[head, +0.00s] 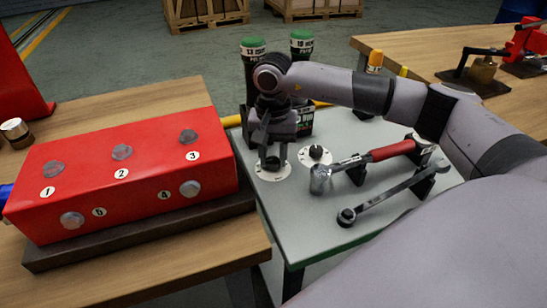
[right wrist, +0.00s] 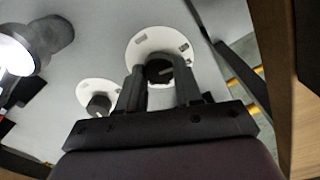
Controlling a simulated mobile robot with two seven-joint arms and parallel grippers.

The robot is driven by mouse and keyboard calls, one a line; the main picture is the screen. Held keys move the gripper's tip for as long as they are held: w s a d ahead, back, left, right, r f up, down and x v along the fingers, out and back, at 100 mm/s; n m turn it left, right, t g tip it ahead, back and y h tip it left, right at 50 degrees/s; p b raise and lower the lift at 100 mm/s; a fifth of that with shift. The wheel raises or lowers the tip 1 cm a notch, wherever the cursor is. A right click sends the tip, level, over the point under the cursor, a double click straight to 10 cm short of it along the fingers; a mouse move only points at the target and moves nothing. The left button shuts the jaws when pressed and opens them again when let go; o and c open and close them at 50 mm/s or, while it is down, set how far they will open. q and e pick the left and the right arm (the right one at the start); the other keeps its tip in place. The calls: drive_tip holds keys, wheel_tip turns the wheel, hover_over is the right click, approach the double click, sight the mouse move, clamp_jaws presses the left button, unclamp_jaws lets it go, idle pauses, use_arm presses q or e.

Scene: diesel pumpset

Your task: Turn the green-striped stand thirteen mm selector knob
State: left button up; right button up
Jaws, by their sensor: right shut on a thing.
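The stand (head: 310,225) has a grey top and a green stripe along its edge. Two black selector knobs sit on white round dial plates near its left side. My right gripper (head: 271,150) points down over the left knob (head: 271,164), in front of the tube whose label seems to read 13. In the right wrist view the fingers of my right gripper (right wrist: 161,78) are on either side of this knob (right wrist: 158,68), shut on it. The other knob (head: 316,152) stands free beside it, also in the right wrist view (right wrist: 98,104). My left gripper is out of view.
Two dark tubes with green caps (head: 253,47) stand behind the knobs. A red-handled torque wrench (head: 385,151) and a grey wrench (head: 395,192) rest on holders to the right. A red block with numbered bolts (head: 125,195) lies close on the left.

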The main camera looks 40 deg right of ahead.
sight(273, 159)
drive_tip(key=shift+r+n, duration=0.1)
drive_tip(key=shift+n, duration=0.8)
drive_tip(key=shift+w+b, duration=0.1)
drive_tip(key=shift+b, duration=0.2)
drive_tip(key=o, duration=1)
drive_tip(key=shift+o, duration=0.2)
wheel_tip(273, 159, up, 7)
drive_tip(key=shift+r, duration=0.1)
